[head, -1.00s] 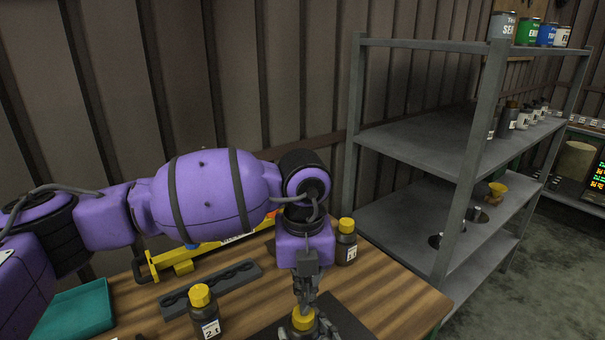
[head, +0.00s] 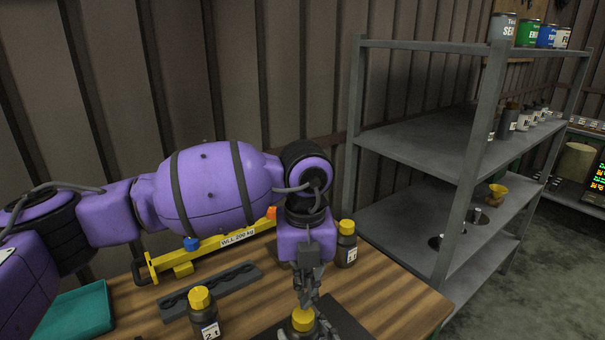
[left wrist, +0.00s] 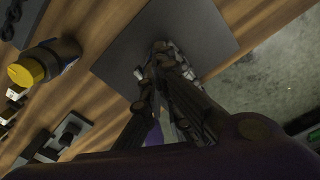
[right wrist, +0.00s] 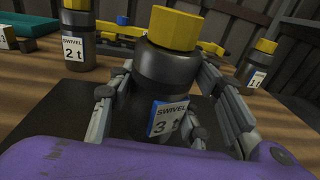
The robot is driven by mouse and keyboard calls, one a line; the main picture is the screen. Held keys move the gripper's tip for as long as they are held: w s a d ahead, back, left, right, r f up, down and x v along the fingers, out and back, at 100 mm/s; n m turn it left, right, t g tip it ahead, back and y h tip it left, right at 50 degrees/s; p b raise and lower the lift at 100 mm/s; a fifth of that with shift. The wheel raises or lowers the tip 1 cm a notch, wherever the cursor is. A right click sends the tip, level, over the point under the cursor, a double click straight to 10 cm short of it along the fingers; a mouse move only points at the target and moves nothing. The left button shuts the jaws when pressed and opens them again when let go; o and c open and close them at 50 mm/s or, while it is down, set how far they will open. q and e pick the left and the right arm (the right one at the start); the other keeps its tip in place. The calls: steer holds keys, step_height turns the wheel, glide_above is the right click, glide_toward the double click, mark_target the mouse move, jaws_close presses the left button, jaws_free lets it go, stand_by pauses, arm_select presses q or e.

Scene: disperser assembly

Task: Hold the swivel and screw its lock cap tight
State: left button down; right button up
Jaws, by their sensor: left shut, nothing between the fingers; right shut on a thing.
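The dark swivel labelled 3 t (right wrist: 162,80) stands upright in my right gripper (right wrist: 150,112), whose fingers close around its body. Its yellow lock cap (right wrist: 178,27) sits on top in the right wrist view; in the head view the cap (head: 302,319) shows at the bottom edge. I cannot tell how tight it is. My left gripper (head: 307,296) points down just above this cap, fingers together and empty. In the left wrist view its fingertips (left wrist: 160,50) meet over the dark mat. My right gripper is mostly cut off in the head view.
A swivel labelled 2 t (head: 204,318) stands left and another capped swivel (head: 346,248) stands right behind. A dark slotted rack (head: 212,289), a yellow bar (head: 205,252) and a teal tray (head: 75,313) lie on the wooden table (head: 400,296). A grey shelf (head: 420,130) stands right.

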arm_select(q)
steer(key=shift+r, duration=2.1)
arm_select(e)
steer(key=shift+f, duration=0.15)
arm_select(q)
steer(key=shift+w, duration=0.1)
arm_select(e)
steer(key=o, duration=1.7)
